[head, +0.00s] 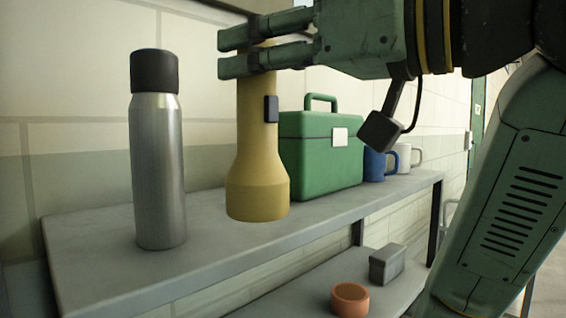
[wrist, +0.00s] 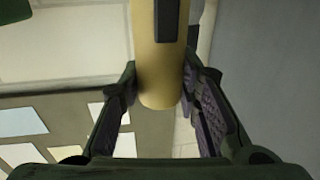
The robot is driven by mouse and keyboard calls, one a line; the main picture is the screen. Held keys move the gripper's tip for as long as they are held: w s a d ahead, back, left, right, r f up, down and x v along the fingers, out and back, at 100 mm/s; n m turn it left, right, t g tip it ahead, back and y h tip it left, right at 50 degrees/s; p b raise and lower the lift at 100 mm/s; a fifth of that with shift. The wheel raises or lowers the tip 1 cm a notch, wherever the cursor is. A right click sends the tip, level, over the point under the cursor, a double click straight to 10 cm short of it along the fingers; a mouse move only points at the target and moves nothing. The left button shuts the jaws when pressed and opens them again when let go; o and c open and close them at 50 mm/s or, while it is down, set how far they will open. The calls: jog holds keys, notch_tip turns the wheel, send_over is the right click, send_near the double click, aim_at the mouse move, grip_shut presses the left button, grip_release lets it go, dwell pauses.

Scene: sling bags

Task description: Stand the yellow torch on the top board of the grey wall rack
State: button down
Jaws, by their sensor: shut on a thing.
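The yellow torch (head: 257,160) is upright, with its wide head down and a dark switch on its side. My gripper (head: 262,59) comes in from the right and is shut on the torch's upper end. In the wrist view, the torch (wrist: 157,70) stands between the two fingers of my gripper (wrist: 160,95). The grey wall rack's top board (head: 98,240) lies below the torch. The torch's lower rim overlaps the board in the head view; I cannot tell whether it touches.
A steel flask (head: 157,165) with a black cap stands left of the torch. A green box (head: 320,155) stands close behind it to the right, with a blue mug (head: 374,164) and a white mug (head: 404,158) beyond. The lower board holds an orange round thing (head: 350,299) and a grey box (head: 387,264).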

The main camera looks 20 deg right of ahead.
jog(key=w+d+f+p, duration=0.2)
jog(key=w, duration=0.5)
jog(key=w+d+f+p, duration=0.2)
jog(key=w+f+p, duration=0.1)
jog(key=w, duration=0.4)
jog(key=shift+w+p, duration=0.2)
jog(key=shift+p, duration=0.1)
jog(key=shift+f, duration=0.2)
jog(key=c, duration=1.2)
grip_release()
jog(key=shift+r, duration=0.1)
